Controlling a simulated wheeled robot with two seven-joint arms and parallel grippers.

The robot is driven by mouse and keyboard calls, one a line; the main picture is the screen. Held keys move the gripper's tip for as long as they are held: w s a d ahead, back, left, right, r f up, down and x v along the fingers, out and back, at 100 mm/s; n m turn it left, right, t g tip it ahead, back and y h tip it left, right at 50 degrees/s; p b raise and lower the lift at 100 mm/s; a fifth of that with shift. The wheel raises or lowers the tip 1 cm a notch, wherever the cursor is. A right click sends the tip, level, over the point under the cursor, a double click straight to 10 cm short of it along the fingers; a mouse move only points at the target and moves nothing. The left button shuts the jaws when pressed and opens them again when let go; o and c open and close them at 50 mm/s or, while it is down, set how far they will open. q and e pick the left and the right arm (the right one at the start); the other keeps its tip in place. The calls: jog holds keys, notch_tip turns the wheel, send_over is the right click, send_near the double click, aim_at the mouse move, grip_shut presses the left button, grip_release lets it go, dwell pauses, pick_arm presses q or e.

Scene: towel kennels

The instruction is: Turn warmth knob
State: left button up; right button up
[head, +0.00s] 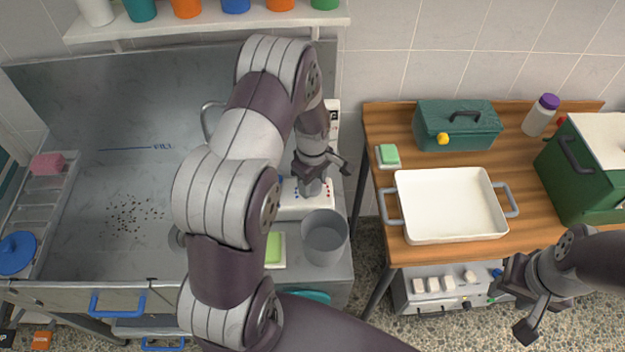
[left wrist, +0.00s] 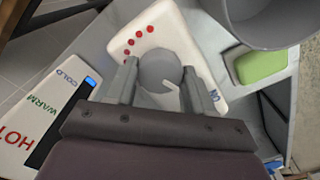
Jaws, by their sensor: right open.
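The warmth knob (left wrist: 158,68) is a round grey knob with a pale pointer mark, on a white panel (left wrist: 200,45) with red and blue dots. In the head view the panel (head: 300,211) lies on the tub's right ledge, and the knob is partly hidden by my gripper. My left gripper (head: 318,178) points down over it. In the left wrist view its fingers (left wrist: 160,85) are on both sides of the knob and appear to touch it. The gauge (left wrist: 48,115) reads COLD, WARM, HOT, with a blue light at COLD. My right gripper (head: 522,300) is open and empty at lower right.
A grey cup (head: 325,238) and a green sponge (head: 274,249) stand close to the panel. The steel tub (head: 90,180) is at left. A wooden table (head: 380,165) at right carries a white tray (head: 450,205), a green toolbox (head: 457,128) and a green cooler (head: 585,170).

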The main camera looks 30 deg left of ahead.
dwell(0.3)
pick_arm(q)
jog(key=m, duration=0.4)
jog(key=shift+w, duration=0.1)
jog(key=m, duration=0.4)
jog(key=shift+r+m+b, duration=0.1)
jog(key=shift+m+b, duration=0.2)
jog(key=m, duration=0.4)
jog(key=shift+m, duration=0.3)
jog(key=m, duration=0.4)
jog(key=shift+w, duration=0.1)
jog(key=shift+r+m, duration=0.1)
jog(key=shift+m, duration=0.3)
jog(key=o, duration=1)
jog(key=shift+o, duration=0.2)
